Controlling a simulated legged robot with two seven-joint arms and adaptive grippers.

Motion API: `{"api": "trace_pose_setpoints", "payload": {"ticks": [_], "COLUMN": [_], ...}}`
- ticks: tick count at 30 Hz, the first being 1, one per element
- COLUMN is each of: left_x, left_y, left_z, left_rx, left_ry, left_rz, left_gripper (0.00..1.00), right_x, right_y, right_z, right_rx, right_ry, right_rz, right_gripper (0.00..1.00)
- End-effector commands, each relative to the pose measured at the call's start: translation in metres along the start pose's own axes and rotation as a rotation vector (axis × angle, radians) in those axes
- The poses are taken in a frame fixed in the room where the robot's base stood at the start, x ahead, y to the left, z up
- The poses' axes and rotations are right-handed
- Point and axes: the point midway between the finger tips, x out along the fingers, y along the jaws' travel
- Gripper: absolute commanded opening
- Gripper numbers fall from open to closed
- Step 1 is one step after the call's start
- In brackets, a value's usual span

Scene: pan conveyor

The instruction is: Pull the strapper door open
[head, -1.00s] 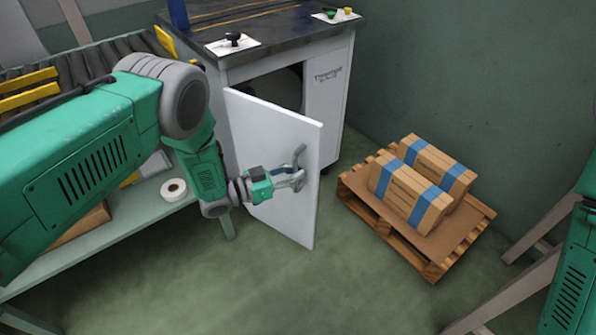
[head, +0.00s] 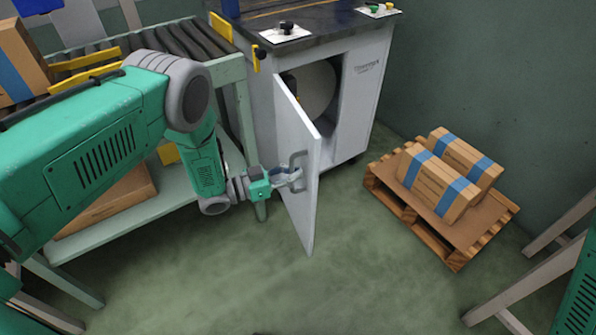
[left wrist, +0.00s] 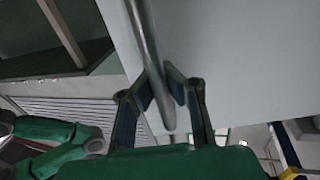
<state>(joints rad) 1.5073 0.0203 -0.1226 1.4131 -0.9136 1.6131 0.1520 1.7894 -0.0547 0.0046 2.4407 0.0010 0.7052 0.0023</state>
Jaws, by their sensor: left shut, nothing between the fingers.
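The strapper door (head: 298,215) is a white panel standing well open on the strapping machine (head: 355,95), swung out toward me. Its grey handle (head: 299,158) is on the face toward the left. My left gripper (head: 296,177) is at the handle, its fingers shut. In the left wrist view the handle bar (left wrist: 146,55) runs down in front of the fingertips (left wrist: 173,80), close to them. Whether they touch it I cannot tell. The door panel (left wrist: 240,60) fills the upper right there. My right gripper is out of view.
Inside the machine a round pale reel (head: 315,90) shows. A pallet (head: 460,248) with strapped boxes (head: 440,180) stands to the right. A roller conveyor (head: 150,45) and a green bench (head: 130,220) lie at left. Floor in front of the door is clear.

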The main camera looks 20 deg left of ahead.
Motion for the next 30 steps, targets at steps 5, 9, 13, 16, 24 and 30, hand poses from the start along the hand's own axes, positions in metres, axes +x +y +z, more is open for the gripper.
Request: {"api": "trace_pose_setpoints", "payload": {"ticks": [5, 9, 13, 16, 24, 30], "left_x": [0.0, 0.0, 0.0, 0.0, -0.003, -0.03], "left_y": [-0.001, -0.001, -0.001, -0.001, 0.0, -0.001], "left_z": [0.0, 0.0, -0.001, -0.001, 0.0, 0.001], "left_rx": [0.0, 0.0, 0.0, 0.0, 0.0, -0.002], "left_ry": [0.002, 0.002, 0.002, 0.002, 0.001, -0.002], "left_rz": [-0.002, -0.002, -0.001, -0.001, -0.001, -0.003], "left_gripper": [0.0, 0.0, 0.31, 0.33, 0.33, 0.33], "right_x": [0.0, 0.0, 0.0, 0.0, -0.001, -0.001], "right_y": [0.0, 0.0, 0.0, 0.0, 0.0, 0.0], "right_z": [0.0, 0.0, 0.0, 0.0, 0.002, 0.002], "right_rx": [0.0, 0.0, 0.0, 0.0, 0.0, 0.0], "right_ry": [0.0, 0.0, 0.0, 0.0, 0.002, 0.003], "right_rz": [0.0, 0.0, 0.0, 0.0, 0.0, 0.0], "right_gripper": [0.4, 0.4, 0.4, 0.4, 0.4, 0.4]}}
